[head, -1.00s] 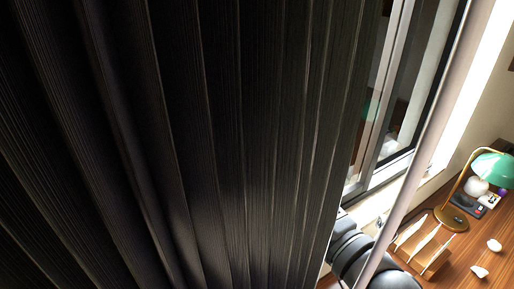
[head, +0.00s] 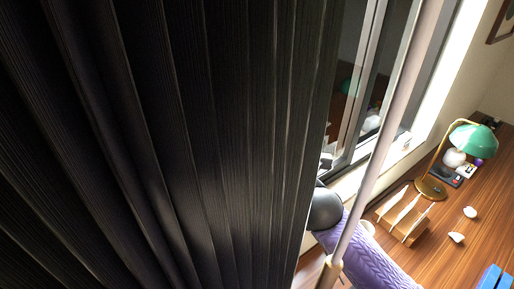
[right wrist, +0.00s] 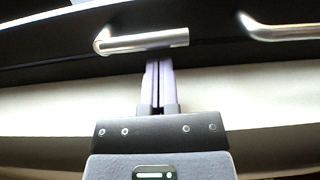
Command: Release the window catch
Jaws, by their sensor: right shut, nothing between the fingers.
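The window (head: 368,95) shows in the head view at the right edge of the dark curtain, with a light frame and dark glass. No catch can be made out there. In the right wrist view a short silver handle (right wrist: 145,41) is fixed on a dark bar, and it may be the catch. My right gripper (right wrist: 158,66) has its narrow purple fingers together and empty, with the tips just below the handle in the picture. I cannot tell whether they touch it. My left gripper is in neither view.
A dark pleated curtain (head: 160,130) fills most of the head view. A pale pole (head: 378,150) crosses before the window. A wooden desk (head: 470,210) at right holds a green lamp (head: 472,138) and a wooden rack (head: 403,220). A second silver bar (right wrist: 285,30) is at upper right.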

